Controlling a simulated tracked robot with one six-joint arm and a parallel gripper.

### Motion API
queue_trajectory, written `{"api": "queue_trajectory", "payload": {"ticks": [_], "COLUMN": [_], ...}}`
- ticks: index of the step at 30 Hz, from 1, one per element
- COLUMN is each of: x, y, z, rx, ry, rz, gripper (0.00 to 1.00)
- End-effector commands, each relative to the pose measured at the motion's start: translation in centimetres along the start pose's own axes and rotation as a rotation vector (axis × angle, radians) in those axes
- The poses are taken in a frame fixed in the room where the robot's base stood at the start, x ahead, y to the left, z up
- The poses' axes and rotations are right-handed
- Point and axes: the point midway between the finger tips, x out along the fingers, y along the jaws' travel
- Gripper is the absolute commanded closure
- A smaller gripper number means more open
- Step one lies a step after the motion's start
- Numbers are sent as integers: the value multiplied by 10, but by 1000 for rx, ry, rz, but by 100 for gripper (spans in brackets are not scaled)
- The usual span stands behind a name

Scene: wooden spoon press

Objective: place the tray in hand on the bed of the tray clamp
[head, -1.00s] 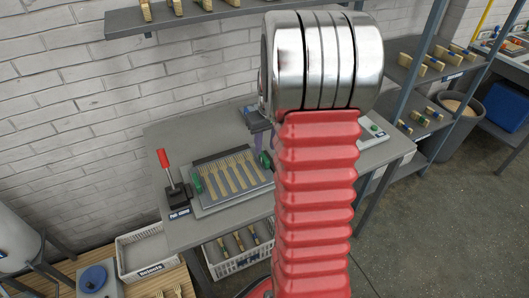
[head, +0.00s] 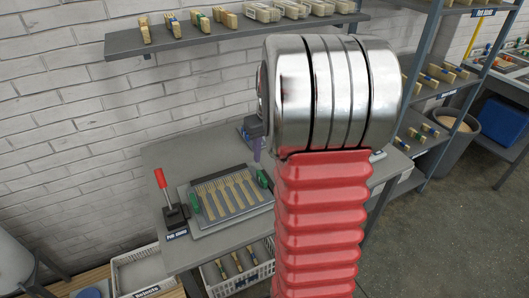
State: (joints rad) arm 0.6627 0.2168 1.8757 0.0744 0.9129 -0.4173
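The tray (head: 246,209), dark and flat with several pale wooden forks in a row, lies on the grey bed (head: 207,232) of the tray clamp on the bench. Green pieces show at its left and right ends. The clamp's red-handled lever (head: 160,179) stands upright at the left of the bed. My gripper (head: 257,155) shows only in part, left of my arm, as a dark body with purple finger parts. It is above and behind the tray's right end and appears apart from it. My arm hides the rest, so its opening cannot be judged.
The grey bench (head: 185,150) has clear room behind the tray. A wall shelf (head: 240,27) with several brushes and blocks hangs above. A white rejects crate (head: 140,268) and another white crate (head: 238,276) stand low. A rack (head: 420,125) and bin (head: 455,130) are at right.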

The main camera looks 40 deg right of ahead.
Motion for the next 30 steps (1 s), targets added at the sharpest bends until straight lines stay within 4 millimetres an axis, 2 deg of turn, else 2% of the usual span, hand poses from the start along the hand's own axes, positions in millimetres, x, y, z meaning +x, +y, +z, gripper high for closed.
{"api": "queue_trajectory", "payload": {"ticks": [7, 11, 20, 30], "x": [-2, -11, -57, -99], "y": [-2, -16, -88, -163], "z": [0, 2, 25, 73], "rx": [-3, -14, -74, -143], "ry": [2, 14, 77, 160], "rz": [1, 3, 11, 2], "gripper": [68, 68, 68, 68]}}
